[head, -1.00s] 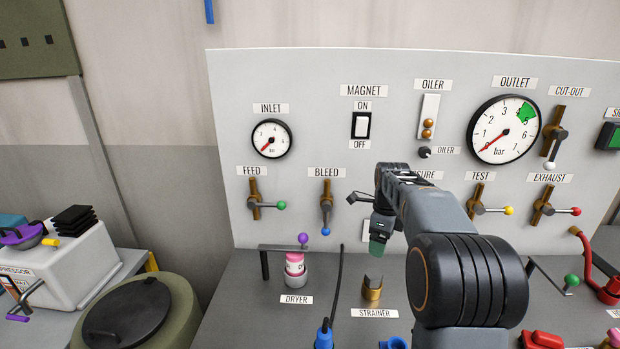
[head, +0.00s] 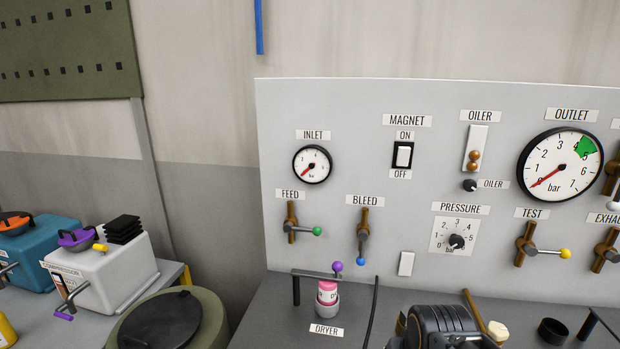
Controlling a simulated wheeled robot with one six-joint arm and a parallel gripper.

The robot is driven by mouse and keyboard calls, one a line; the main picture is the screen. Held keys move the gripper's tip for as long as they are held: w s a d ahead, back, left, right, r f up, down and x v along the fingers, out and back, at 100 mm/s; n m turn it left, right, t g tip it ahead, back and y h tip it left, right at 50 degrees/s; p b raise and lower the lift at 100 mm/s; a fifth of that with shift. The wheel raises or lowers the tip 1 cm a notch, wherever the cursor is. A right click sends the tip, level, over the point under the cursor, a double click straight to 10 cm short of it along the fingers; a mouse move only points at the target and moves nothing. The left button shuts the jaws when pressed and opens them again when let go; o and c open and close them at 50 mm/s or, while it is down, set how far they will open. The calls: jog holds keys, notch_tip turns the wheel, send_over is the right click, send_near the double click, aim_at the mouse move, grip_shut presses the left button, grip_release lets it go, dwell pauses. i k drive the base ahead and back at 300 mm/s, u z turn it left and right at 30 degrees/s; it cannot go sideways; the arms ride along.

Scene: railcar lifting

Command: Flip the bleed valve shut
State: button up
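The bleed valve (head: 362,236) is on the grey panel under the BLEED label. Its short brass pipe runs upright, and its lever hangs straight down along the pipe, ending in a blue knob (head: 361,261). Nothing touches the lever.
The feed valve (head: 292,222), left of the bleed valve, has its green-knobbed lever sideways. The panel front around the bleed valve is clear.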

aim_at(362, 234)
jog(key=k, duration=1.35)
jog(key=u, duration=0.75)
jog(key=i, duration=1.05)
jog(key=z, duration=0.35)
jog(key=i, duration=0.65)
jog(key=z, duration=0.8)
